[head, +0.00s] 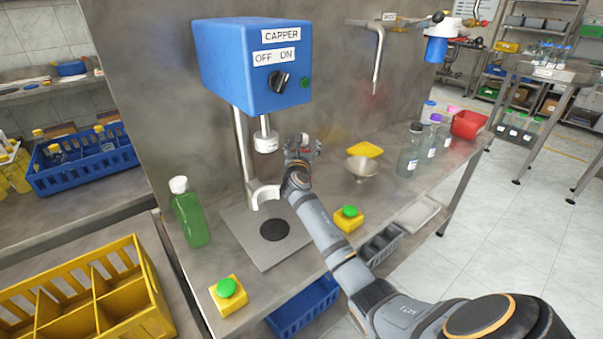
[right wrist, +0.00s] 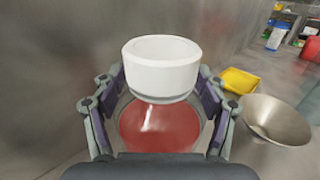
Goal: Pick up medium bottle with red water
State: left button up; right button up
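A bottle with a white cap and red water (right wrist: 160,126) fills the middle of the right wrist view. My right gripper (right wrist: 163,95) has a finger on each side of it, and the pads appear to press on its clear body. In the head view my right gripper (head: 302,148) is beside the capper's white head, above the bench. The bottle is almost wholly hidden behind the gripper there, so its base cannot be seen. My left gripper is not in view.
The blue capper (head: 250,75) stands left of my gripper, over a metal plate (head: 285,240). A green bottle (head: 190,218) is at the left. A metal funnel (head: 362,168), a yellow tray (head: 366,150) and clear bottles (head: 408,155) are to the right. Yellow button boxes line the front edge.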

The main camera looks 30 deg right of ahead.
jog(key=shift+f, duration=0.1)
grip_shut()
jog(key=shift+r, duration=0.2)
dwell(0.5)
